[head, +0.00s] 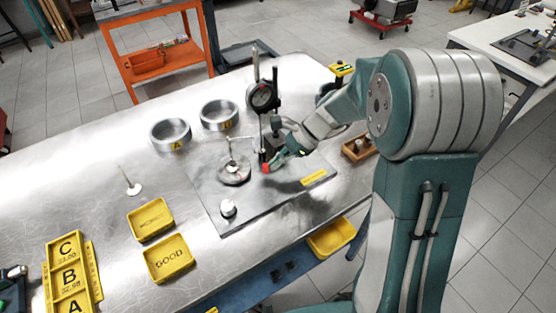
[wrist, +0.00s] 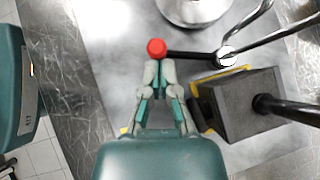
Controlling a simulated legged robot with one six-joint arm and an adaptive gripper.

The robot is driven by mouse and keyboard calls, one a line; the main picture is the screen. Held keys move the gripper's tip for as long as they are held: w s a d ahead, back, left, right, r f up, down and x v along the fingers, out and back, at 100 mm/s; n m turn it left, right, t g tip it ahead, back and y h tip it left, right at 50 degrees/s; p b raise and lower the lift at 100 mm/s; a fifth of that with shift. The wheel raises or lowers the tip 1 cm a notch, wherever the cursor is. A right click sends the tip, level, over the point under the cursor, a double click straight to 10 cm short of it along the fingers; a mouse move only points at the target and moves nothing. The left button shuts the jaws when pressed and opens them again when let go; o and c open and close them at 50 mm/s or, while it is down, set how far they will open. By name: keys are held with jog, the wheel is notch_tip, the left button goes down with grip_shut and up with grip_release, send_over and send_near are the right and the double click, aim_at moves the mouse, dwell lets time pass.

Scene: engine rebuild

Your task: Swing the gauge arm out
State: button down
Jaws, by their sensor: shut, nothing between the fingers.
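The gauge stand has a dial (head: 262,95) on an upright post over a dark block (wrist: 240,105). In the wrist view its black arm (wrist: 190,54) runs left from a silver pivot (wrist: 225,56) and ends in a red knob (wrist: 156,47). The red knob also shows in the head view (head: 265,169), low beside the stand. My gripper (wrist: 158,66) is shut and empty. Its fingertips are right at the near side of the red knob; I cannot tell whether they touch. The gripper also shows in the head view (head: 275,163).
A round silver rest (head: 234,174) holding a valve stands left of the stand on a grey plate (head: 290,199). Two metal rings (head: 170,136) (head: 219,115) are behind left. Yellow trays (head: 168,259) (head: 151,219) lie front left.

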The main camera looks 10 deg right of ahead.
jog(key=shift+s+a+m+t, duration=0.35)
jog(key=shift+a+m+t, duration=0.45)
jog(key=shift+m, duration=0.4)
jog(key=shift+a, duration=0.35)
